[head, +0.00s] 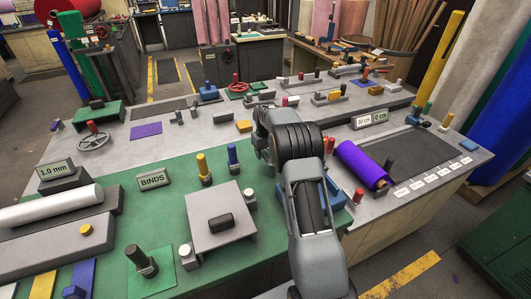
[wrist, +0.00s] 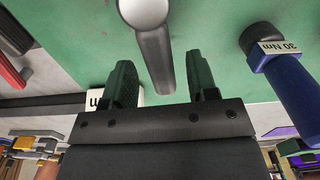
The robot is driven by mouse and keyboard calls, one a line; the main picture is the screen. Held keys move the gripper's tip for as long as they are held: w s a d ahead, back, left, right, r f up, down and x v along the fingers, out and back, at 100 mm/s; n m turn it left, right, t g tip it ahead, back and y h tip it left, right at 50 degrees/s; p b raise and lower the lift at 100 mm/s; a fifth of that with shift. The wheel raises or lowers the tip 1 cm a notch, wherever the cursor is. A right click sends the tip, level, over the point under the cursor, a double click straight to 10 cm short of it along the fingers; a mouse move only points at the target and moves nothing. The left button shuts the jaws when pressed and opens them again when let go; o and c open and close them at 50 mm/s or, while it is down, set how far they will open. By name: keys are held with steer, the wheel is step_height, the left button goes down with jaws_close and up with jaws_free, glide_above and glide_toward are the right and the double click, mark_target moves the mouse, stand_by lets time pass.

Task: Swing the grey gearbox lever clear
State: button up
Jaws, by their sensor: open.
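In the wrist view a grey lever (wrist: 157,58) with a pale round end at the top edge stands out over a green surface (wrist: 215,30). My gripper (wrist: 162,78) is open. Its two dark green fingers are apart, and the lever's lower end shows in the gap between them, with no contact visible. I cannot tell how far apart in depth they are. In the head view my arm covers the middle of the bench, and I cannot pick out the lever or the fingertips there.
A blue handle marked 30 Nm (wrist: 292,85) is right of the fingers in the wrist view. In the head view, a BINDS sign (head: 153,179), a grey plate with a dark block (head: 220,223), yellow and blue pegs, and a purple roll (head: 362,167) crowd the bench.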

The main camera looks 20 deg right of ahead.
steer(key=shift+f, duration=0.4)
jaws_close()
stand_by(0.4)
